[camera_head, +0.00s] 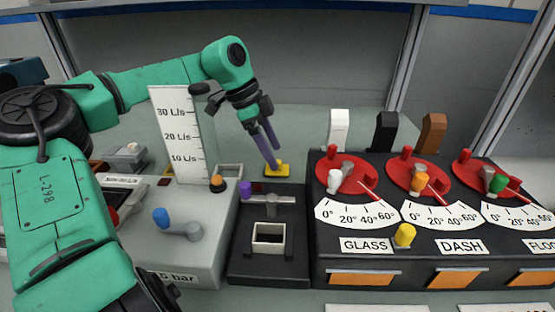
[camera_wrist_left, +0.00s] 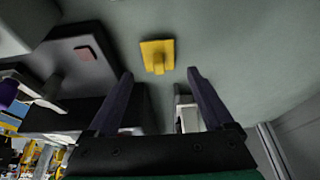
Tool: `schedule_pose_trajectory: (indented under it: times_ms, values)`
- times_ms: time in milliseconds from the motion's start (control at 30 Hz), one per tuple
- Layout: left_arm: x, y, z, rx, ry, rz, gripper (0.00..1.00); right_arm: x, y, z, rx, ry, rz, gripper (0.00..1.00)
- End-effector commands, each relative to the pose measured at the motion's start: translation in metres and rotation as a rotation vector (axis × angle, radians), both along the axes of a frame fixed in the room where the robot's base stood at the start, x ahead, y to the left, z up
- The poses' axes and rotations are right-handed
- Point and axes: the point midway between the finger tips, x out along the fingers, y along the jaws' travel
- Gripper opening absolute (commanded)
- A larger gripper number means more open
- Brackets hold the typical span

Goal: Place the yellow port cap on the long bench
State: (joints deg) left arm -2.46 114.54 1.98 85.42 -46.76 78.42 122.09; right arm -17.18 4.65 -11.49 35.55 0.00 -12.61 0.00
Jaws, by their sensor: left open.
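The yellow port cap (camera_head: 283,170) lies on the grey-green bench top (camera_head: 275,130), behind the small dark module with the purple knob. It has a flat square base with a raised grip. In the left wrist view the cap (camera_wrist_left: 158,56) lies just beyond the gap between the fingertips. My left gripper (camera_head: 274,160) points down at the cap, with its fingers apart and nothing held. In the head view the fingertips overlap the cap's grip; I cannot tell whether they touch it. My right gripper is not in view.
A dark panel (camera_head: 365,228) with red dials and a yellow knob (camera_head: 404,235) stands at right. A flow gauge plate (camera_head: 178,130) rises left of the gripper. A module with a square opening (camera_head: 268,237) is in front. White, black and brown blocks stand behind the dials.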

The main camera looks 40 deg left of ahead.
Motion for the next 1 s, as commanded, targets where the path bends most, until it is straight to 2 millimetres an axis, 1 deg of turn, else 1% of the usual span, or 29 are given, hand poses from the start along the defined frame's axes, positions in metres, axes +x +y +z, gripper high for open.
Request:
schedule_pose_trajectory:
  times_ms: [33, 100, 200, 300, 433, 900, 967, 1000]
  values:
    - [-0.002, 0.005, 0.016, 0.004, -0.005, 0.003, 0.86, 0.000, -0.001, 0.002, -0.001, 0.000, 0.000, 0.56]
    - [-0.007, 0.011, 0.035, 0.003, -0.005, 0.005, 0.86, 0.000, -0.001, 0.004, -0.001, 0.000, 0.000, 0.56]
    - [-0.014, 0.019, 0.057, 0.003, -0.002, 0.003, 0.86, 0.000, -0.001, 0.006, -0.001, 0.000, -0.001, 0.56]
    - [-0.018, 0.024, 0.071, 0.002, -0.001, 0.003, 0.86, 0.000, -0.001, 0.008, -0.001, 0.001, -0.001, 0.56]
    - [-0.020, 0.025, 0.077, 0.001, 0.001, 0.001, 0.86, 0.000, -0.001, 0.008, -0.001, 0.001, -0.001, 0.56]
    - [-0.020, 0.025, 0.076, 0.001, 0.001, 0.001, 0.86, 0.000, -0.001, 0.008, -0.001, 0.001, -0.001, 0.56]
    - [-0.020, 0.025, 0.079, 0.001, 0.001, 0.001, 0.86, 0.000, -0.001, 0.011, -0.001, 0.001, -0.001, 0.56]
    - [-0.020, 0.025, 0.084, 0.001, 0.001, 0.001, 0.86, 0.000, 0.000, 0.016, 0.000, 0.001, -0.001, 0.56]
